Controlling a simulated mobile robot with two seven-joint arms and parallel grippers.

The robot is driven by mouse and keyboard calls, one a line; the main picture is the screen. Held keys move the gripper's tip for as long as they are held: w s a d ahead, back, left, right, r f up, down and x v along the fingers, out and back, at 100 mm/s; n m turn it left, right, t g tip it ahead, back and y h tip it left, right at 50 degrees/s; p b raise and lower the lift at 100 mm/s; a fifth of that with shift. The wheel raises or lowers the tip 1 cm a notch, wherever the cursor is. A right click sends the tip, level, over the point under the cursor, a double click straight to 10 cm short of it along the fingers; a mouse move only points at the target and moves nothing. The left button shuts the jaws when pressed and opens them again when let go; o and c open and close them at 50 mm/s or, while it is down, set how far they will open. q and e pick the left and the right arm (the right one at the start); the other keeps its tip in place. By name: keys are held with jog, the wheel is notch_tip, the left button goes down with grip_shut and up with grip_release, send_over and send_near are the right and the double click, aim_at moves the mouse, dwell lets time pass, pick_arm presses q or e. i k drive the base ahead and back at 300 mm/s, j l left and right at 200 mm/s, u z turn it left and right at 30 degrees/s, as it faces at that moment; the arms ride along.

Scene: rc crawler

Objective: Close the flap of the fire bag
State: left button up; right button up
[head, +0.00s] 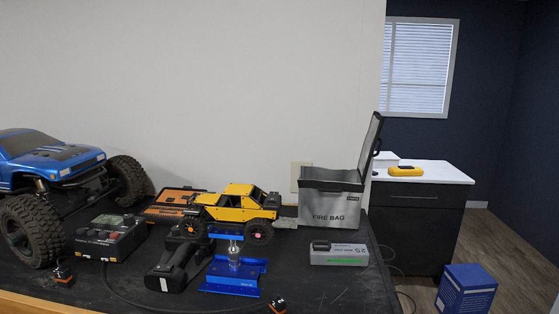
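The fire bag (333,209) is a silver-grey box with "FIRE BAG" printed on its front. It stands at the right end of the dark workbench, near the wall. Its flap (371,148) is raised, standing nearly upright and tilted slightly outward at the bag's right side. The top of the bag is open, and its inside is mostly hidden from this angle. Neither of my grippers shows in the head view.
A grey battery pack (339,253) lies in front of the bag. A yellow crawler (238,207) stands to its left on a blue stand (233,275). A black drill (178,264), a charger (109,237) and a large blue truck (52,160) fill the bench's left. A white-topped cabinet (425,173) stands behind right.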

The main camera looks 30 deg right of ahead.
aim_at(376, 122)
jog(key=k+l+z, duration=0.15)
jog(key=k+l, duration=0.15)
jog(key=k+l+z, duration=0.2)
jog(key=l, duration=0.2)
jog(key=i+l+z, duration=0.1)
jog(key=l, duration=0.25)
jog(key=i+l+z, duration=0.1)
jog(key=l, duration=0.2)
jog(key=i+l+z, duration=0.15)
jog(key=i+l, duration=0.05)
jog(key=l, duration=0.1)
